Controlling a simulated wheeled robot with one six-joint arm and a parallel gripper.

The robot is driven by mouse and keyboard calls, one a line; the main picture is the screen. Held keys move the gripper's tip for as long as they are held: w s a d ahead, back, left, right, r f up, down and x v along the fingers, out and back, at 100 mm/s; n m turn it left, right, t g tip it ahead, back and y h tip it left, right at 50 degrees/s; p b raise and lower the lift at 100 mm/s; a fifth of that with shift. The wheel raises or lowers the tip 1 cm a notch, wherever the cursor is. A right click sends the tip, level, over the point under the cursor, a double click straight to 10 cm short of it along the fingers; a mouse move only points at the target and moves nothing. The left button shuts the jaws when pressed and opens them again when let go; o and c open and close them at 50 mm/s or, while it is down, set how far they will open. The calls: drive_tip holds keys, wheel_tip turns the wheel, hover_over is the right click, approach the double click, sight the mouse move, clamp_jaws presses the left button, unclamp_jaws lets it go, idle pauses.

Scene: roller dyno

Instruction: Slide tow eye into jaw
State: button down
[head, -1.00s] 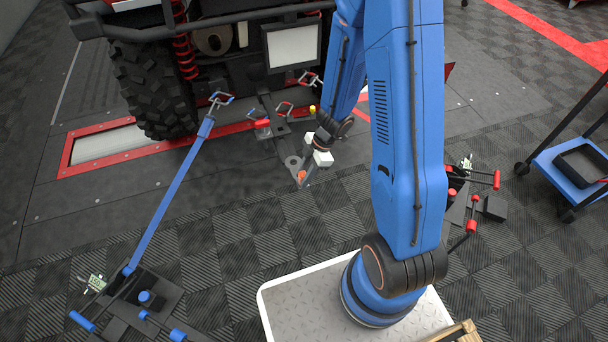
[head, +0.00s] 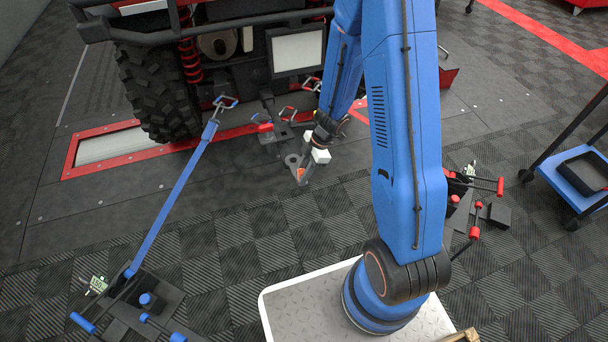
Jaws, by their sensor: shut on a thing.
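A grey ring, which looks like the tow eye (head: 292,160), is at the lower end of my arm, below the vehicle's front. A small orange part (head: 300,173) is beside it. My gripper (head: 305,171) is shut on the tow eye's piece, with a white block at the wrist; its fingertips are small and partly hidden. A dark bracket with a red part, which looks like the jaw (head: 269,134), is just beyond the ring, up and to the left. The ring seems close to it; I cannot tell whether they touch.
The vehicle's tyre (head: 158,92) and a white panel (head: 296,51) are behind the jaw. A blue strap (head: 172,198) runs to a floor anchor (head: 150,302) at left. A red-handled anchor (head: 475,207) and a blue cart (head: 575,172) stand at right.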

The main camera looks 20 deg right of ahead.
drive_tip(key=shift+w+f, duration=0.2)
drive_tip(key=shift+w, duration=0.5)
drive_tip(key=shift+w+f, duration=0.15)
drive_tip(key=shift+w, duration=0.5)
drive_tip(key=shift+w+f, duration=0.15)
drive_tip(key=shift+w, duration=2.35)
drive_tip(key=shift+w+f, duration=0.1)
drive_tip(key=shift+w, duration=2.35)
drive_tip(key=c, duration=1.3)
unclamp_jaws()
